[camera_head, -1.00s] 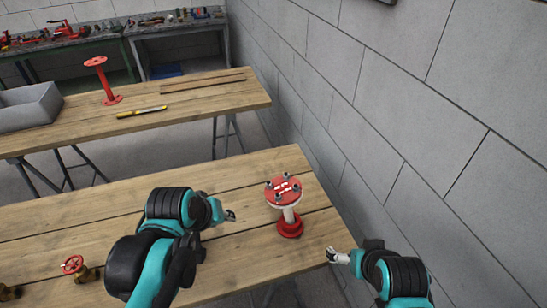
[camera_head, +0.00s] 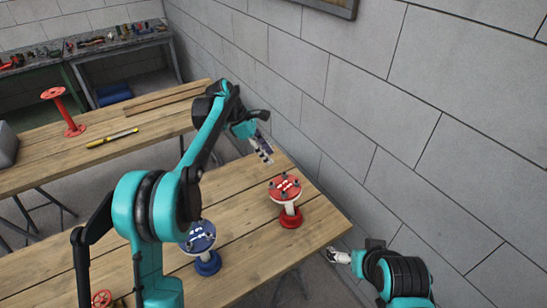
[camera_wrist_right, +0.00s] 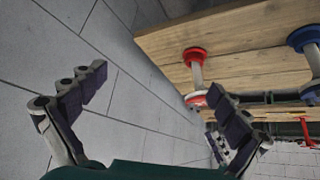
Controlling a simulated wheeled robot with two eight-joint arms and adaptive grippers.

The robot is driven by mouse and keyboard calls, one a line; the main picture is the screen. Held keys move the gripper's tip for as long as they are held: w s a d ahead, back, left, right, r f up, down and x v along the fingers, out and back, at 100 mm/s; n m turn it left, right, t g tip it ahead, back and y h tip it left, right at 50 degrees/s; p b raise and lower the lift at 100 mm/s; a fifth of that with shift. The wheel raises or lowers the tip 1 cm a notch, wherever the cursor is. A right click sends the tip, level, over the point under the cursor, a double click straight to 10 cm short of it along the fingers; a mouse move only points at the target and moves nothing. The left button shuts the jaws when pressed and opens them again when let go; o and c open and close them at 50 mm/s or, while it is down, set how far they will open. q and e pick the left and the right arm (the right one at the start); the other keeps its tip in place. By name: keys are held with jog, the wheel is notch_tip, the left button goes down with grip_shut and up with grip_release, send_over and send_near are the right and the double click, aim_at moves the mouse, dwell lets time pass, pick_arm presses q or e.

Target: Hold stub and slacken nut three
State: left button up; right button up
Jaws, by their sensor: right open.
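A red flanged stub (camera_head: 289,205) with a pale pipe stands upright on the near wooden table. Its red top flange carries several dark bolts or nuts and white markings; which is number three I cannot tell. A similar blue stub (camera_head: 207,262) stands to its left, partly behind my left arm. My left gripper (camera_head: 265,152) is above and beyond the red stub, apart from it; its jaw opening is unclear. My right gripper (camera_head: 338,256) is beyond the table's right edge, open and empty. Its spread fingers (camera_wrist_right: 158,85) show in the right wrist view, with the red stub (camera_wrist_right: 196,70) beyond them.
The grey block wall (camera_head: 420,130) runs close along the right. A red valve handwheel (camera_head: 101,298) is at the lower left. The back table (camera_head: 150,118) holds a red spool stand (camera_head: 64,110) and a yellow tool (camera_head: 112,138). The near table's front right is clear.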

jog(key=w+a+r+m+y, duration=0.1)
jog(key=w+a+r+m, duration=0.2)
jog(key=w+m, duration=0.3)
jog(key=m+g+y, duration=0.2)
jog(key=m+g, duration=0.2)
jog(key=m, duration=1.3)
send_over(289, 187)
jog(key=s+d, duration=0.2)
notch_tip(289, 187, down, 6)
jog(key=shift+s+d+r, duration=0.1)
jog(key=shift+r, duration=0.1)
jog(key=shift+w+a+f+m, duration=0.3)
jog(key=shift+a+f, duration=0.05)
jog(key=shift+f, duration=0.2)
jog(key=x, duration=0.7)
jog(key=shift+a, duration=0.1)
jog(key=c, duration=1.5)
